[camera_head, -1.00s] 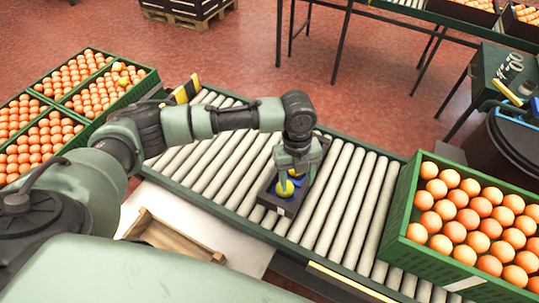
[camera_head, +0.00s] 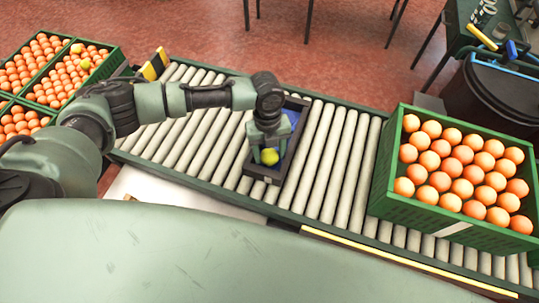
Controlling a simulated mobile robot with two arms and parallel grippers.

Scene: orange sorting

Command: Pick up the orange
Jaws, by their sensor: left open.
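My left gripper (camera_head: 267,149) is open and points down over a small dark tray (camera_head: 260,173) on the roller conveyor. A yellow-green round fruit (camera_head: 269,158) shows at the near end of the tray, at the fingertips. I cannot tell whether the fingers touch it. The tray has a blue inside, partly hidden by my gripper and wrist. Many oranges (camera_head: 453,153) fill a green crate (camera_head: 377,176) on the right end of the conveyor, away from my left gripper. My right gripper is not in view.
The roller conveyor (camera_head: 326,165) is bare between the tray and the green crate. More green crates of oranges (camera_head: 107,68) stand at the far left. A dark bin (camera_head: 480,98) stands behind the right crate. A yellow-black striped piece (camera_head: 156,64) stands at the conveyor's far left.

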